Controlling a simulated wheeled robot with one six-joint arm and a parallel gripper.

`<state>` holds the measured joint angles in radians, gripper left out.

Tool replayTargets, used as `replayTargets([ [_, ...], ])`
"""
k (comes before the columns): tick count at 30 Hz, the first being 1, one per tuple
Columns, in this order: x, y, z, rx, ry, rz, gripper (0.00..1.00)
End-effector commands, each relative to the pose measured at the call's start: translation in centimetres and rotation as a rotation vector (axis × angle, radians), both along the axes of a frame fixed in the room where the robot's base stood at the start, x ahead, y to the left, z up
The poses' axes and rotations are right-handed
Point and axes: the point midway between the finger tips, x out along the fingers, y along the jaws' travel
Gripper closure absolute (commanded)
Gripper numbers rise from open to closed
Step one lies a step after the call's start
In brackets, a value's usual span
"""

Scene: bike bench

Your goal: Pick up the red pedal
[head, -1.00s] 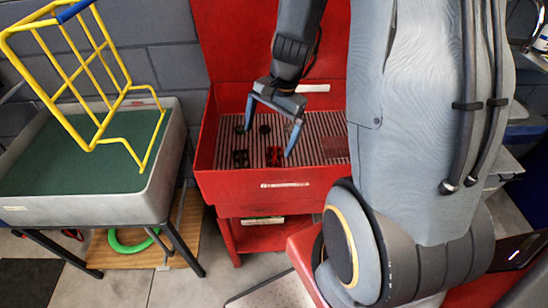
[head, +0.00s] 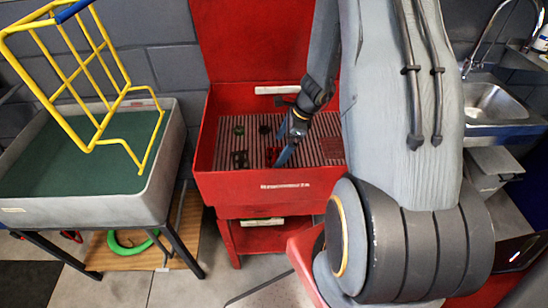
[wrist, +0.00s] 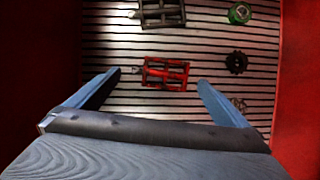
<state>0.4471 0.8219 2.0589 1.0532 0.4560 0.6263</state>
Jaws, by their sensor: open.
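The red pedal (wrist: 165,73) lies on the ribbed grey floor of the red bin, close to the middle of the wrist view. In the head view the red pedal (head: 272,155) is partly hidden behind my gripper. My gripper (wrist: 157,78) is open and empty, with one blue finger on each side of the pedal in the picture. In the head view my gripper (head: 284,158) reaches down into the bin. I cannot tell how far the fingertips are above the floor.
A dark pedal (wrist: 162,13), a green round part (wrist: 239,13) and a small dark cog (wrist: 236,62) lie nearby. The red bin's walls (head: 255,187) enclose the space. A yellow rack (head: 95,85) stands in a grey tray at left.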

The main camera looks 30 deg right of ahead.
Motion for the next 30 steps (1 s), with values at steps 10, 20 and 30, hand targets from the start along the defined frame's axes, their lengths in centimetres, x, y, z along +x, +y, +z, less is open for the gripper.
replayTargets([
  [10,0.6,1.1,-3.7,0.001,0.001,0.003,0.00],
  [20,0.8,1.1,-4.1,-0.001,0.000,0.002,0.02],
  [30,0.8,1.1,-4.0,-0.001,-0.001,0.003,0.41],
])
